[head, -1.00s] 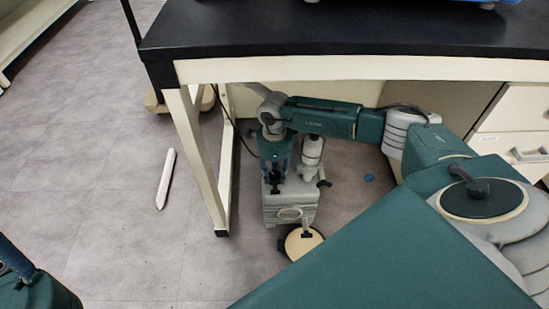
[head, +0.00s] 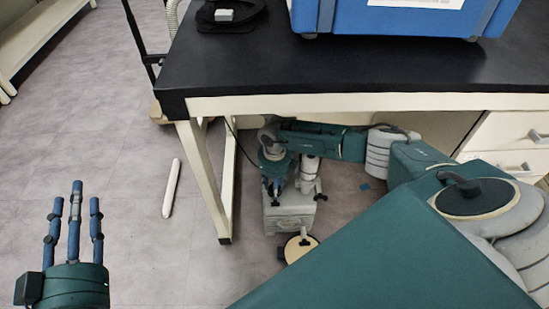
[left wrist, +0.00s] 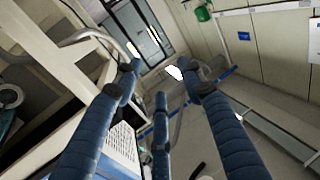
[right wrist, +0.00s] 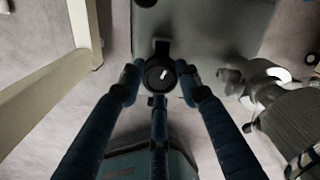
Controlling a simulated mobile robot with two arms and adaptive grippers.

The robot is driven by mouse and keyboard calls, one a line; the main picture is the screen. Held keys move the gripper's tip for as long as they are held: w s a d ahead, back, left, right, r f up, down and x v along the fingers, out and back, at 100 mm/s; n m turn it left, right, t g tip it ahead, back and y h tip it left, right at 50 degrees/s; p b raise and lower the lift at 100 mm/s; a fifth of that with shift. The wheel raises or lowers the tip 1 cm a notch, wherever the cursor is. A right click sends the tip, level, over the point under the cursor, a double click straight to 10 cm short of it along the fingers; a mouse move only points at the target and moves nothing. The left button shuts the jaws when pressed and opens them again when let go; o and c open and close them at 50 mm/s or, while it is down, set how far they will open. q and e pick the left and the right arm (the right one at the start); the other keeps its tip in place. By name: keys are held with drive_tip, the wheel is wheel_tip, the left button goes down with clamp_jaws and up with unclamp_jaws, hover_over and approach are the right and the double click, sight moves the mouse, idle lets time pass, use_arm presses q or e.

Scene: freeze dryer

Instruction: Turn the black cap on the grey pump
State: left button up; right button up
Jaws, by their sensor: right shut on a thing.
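The grey pump (head: 290,215) stands on the floor under the black-topped bench in the head view. Its body also shows in the right wrist view (right wrist: 215,35). The round black cap (right wrist: 160,74), with a small white mark, sits on the pump between my right gripper's fingertips. My right gripper (right wrist: 159,84) is shut on the cap, with its fingers around the sides. In the head view my right gripper (head: 276,186) reaches down at the pump and hides the cap. My left gripper (head: 76,204) is open and empty, fingers up, over the floor at lower left.
The bench (head: 350,70) stands over the pump, its pale leg (head: 203,180) just left of it. A blue machine (head: 400,18) is on top. Drawers (head: 510,140) stand at right. A white stick-like object (head: 171,188) lies on the floor. The left floor is mostly clear.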

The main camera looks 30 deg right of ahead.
drive_tip(key=shift+d+r+m+p, duration=0.1)
drive_tip(key=shift+r+m+p, duration=0.1)
drive_tip(key=shift+m+p, duration=1.05)
drive_tip(key=shift+m, duration=0.65)
drive_tip(key=shift+m+p, duration=0.6)
drive_tip(key=shift+m, duration=0.2)
drive_tip(key=m+p, duration=0.1)
drive_tip(key=m, duration=0.1)
drive_tip(key=shift+m+p, duration=0.3)
drive_tip(key=shift+p, duration=0.1)
drive_tip(key=shift+f+m+p, duration=0.1)
drive_tip(key=shift+m+p, duration=0.55)
drive_tip(key=shift+m, duration=0.75)
use_arm(q)
drive_tip(key=s+a+f+g+y, duration=0.2)
drive_tip(key=s+a+f+g, duration=0.1)
drive_tip(key=s+f+g, duration=0.4)
drive_tip(key=s+a+f+g+y+p, duration=0.1)
drive_tip(key=s+a+f+g, duration=0.3)
drive_tip(key=s+f+g, duration=0.3)
drive_tip(key=shift+s+a+f+n+y, duration=0.35)
drive_tip(key=shift+s+f, duration=2.1)
drive_tip(key=shift+f, duration=2.1)
use_arm(e)
drive_tip(key=shift+f+m, duration=0.1)
drive_tip(key=shift+m, duration=0.7)
use_arm(q)
drive_tip(key=shift+d, duration=0.1)
